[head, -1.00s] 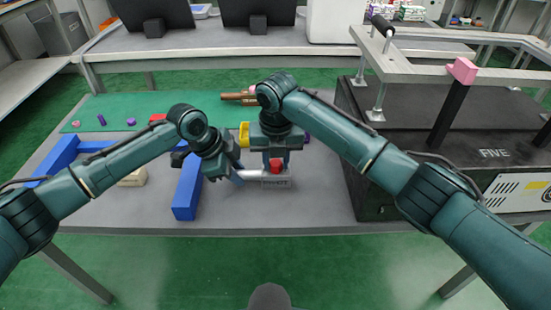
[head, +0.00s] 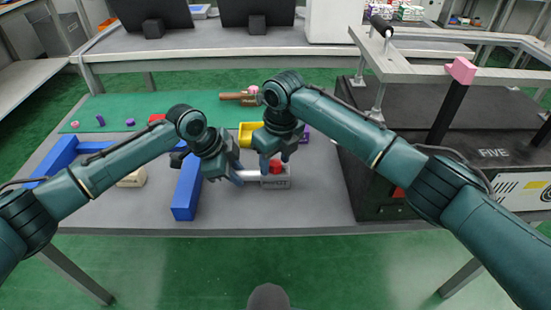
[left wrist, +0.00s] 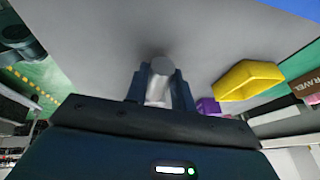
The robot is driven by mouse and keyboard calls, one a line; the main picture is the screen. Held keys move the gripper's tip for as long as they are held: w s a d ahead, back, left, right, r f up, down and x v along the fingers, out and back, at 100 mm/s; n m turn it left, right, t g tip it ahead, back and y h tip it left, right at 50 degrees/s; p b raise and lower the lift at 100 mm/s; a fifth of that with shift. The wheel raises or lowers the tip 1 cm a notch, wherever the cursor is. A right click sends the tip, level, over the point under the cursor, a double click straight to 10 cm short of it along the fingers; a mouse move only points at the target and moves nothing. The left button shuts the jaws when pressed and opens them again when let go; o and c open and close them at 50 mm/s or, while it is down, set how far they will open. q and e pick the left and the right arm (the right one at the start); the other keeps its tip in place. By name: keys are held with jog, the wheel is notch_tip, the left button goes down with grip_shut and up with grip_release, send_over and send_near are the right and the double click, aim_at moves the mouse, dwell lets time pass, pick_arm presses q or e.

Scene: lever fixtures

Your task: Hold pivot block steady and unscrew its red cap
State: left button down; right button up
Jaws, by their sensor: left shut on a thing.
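The pivot block (head: 277,183) is a small grey block with dark lettering near the table's front edge in the head view. Its red cap (head: 275,167) sits on top. A pale rod (head: 253,175) reaches from the block's left side to my left gripper (head: 237,175), which is shut on it. In the left wrist view the pale rod (left wrist: 158,85) stands between the two fingers (left wrist: 155,92). My right gripper (head: 275,160) points down at the cap, fingers apart on either side of it; contact cannot be made out.
A blue frame (head: 187,190) lies left of the block. A yellow piece (head: 250,133) and a purple piece (head: 305,137) lie behind it. A large black box (head: 370,185) stands to the right. The grey table front (head: 320,218) is clear.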

aim_at(276, 162)
jog(key=shift+o, duration=0.9)
jog(key=shift+r, duration=1.5)
jog(key=m, duration=0.5)
jog(key=shift+m+h, duration=0.3)
jog(key=m, duration=0.6)
jog(key=shift+a+h, duration=0.15)
jog(key=shift+h, duration=0.25)
jog(key=m, duration=0.5)
jog(key=shift+h, duration=0.3)
jog(key=m, duration=0.6)
jog(key=shift+g, duration=0.3)
